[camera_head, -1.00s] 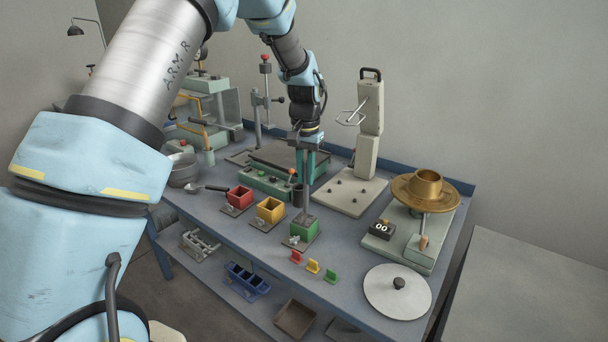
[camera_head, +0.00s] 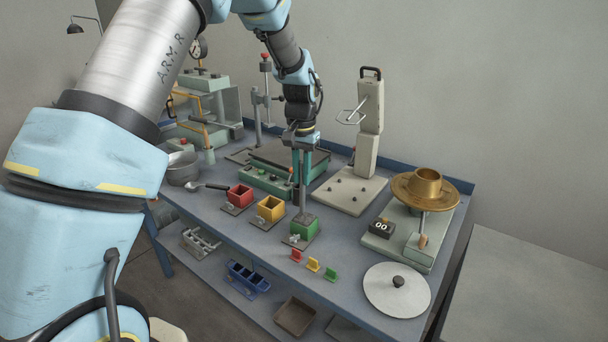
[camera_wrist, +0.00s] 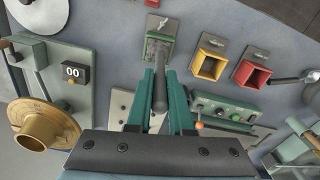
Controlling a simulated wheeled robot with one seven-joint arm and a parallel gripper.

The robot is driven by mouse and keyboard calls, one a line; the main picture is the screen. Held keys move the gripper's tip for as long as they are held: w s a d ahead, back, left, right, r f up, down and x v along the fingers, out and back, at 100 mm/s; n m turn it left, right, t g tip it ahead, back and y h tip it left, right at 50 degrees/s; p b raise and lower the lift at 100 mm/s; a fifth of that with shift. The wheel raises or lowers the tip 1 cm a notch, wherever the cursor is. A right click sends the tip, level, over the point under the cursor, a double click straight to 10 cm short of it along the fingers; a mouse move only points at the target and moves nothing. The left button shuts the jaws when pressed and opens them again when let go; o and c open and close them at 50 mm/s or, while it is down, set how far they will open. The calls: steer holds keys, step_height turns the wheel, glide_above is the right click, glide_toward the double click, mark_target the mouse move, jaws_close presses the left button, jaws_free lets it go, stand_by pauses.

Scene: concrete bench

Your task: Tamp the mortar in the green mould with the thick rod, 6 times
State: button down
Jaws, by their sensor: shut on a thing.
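The green mould (camera_head: 305,231) stands near the front edge of the bench, with grey mortar (camera_head: 307,218) at its top. It also shows at the top of the wrist view (camera_wrist: 150,62). My gripper (camera_head: 302,180) points down behind and above the mould. Its teal fingers are shut on a thick grey rod (camera_head: 301,197), which also shows between the fingers in the wrist view (camera_wrist: 160,92). The rod looks close to upright, with its lower end at the back of the mould's top. I cannot tell whether the tip touches the mortar.
A yellow mould (camera_head: 271,210) and a red mould (camera_head: 240,196) stand to the left. Small coloured tags (camera_head: 313,265) lie in front. A counter reading 00 (camera_head: 381,227), a brass ring table (camera_head: 427,188) and a round disc (camera_head: 397,291) are to the right. A grey-green tester stands behind.

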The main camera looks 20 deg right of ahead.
mark_target(301, 186)
step_height(301, 186, down, 4)
steer(key=shift+a+r+b, duration=0.1)
steer(key=shift+a+b, duration=0.05)
steer(key=shift+b, duration=0.95)
steer(key=r+p, duration=0.1)
steer(key=r, duration=0.1)
steer(key=d+r+p, duration=0.1)
steer(key=shift+r+p, duration=0.4)
steer(key=shift+a+p, duration=0.1)
steer(key=shift+p, duration=0.2)
